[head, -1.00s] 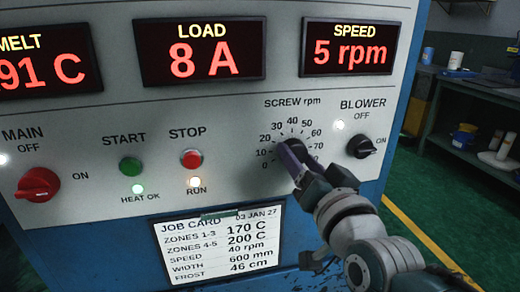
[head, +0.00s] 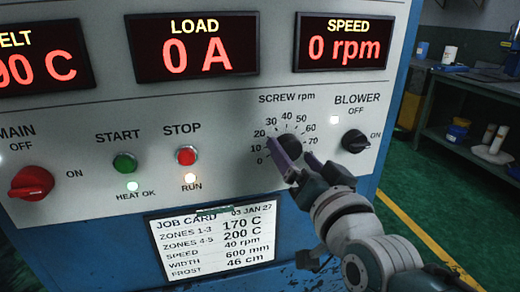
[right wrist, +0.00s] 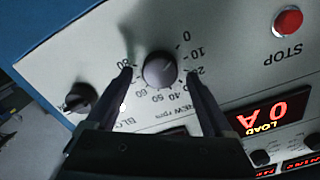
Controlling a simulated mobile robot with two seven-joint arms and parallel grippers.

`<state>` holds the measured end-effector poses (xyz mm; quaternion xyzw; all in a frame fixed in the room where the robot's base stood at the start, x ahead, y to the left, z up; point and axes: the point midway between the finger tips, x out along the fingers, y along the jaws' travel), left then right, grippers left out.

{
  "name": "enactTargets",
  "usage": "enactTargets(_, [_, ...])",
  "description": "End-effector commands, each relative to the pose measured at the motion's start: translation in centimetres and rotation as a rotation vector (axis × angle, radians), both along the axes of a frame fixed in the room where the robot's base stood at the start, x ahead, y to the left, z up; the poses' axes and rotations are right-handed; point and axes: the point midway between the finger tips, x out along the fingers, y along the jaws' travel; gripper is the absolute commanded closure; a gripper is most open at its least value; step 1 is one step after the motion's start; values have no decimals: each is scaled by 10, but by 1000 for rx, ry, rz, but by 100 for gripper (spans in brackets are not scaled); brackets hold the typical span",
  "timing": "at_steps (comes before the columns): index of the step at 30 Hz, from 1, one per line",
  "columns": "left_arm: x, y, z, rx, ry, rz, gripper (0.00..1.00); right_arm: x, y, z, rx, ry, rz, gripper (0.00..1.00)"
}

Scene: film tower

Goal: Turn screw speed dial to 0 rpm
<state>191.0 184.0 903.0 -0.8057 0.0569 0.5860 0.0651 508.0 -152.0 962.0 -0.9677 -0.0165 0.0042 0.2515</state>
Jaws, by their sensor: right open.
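The dark round screw speed dial (head: 291,146) sits on the grey panel inside a printed scale marked SCREW rpm. It also shows in the right wrist view (right wrist: 160,69), where I cannot clearly read its pointer. The speed display (head: 343,48) reads 0 rpm. My right gripper (head: 289,149) is open. In the right wrist view its fingers stand on either side of the dial, with a visible gap on each side. In the head view the fingers hide part of the dial and scale. My left gripper is not in view.
The blower knob (head: 355,139) is close to the right of the dial. The red stop button (head: 187,156), green start button (head: 124,163) and red main switch (head: 31,182) are to the left. The load display (head: 193,47) reads 0 A. A job card (head: 213,243) hangs below.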

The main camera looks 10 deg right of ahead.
Motion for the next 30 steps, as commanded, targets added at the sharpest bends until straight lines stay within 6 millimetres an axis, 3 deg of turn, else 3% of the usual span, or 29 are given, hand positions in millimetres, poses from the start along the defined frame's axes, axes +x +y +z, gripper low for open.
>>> enactTargets(9, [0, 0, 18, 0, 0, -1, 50, -58, -2, 2, -1, 2, 1, 14])
enactTargets(15, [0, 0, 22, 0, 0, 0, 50, -85, -3, 1, -1, 0, 1, 14])
enactTargets(30, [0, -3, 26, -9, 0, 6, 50, -93, -2, 4, -12, 20, 9, 14])
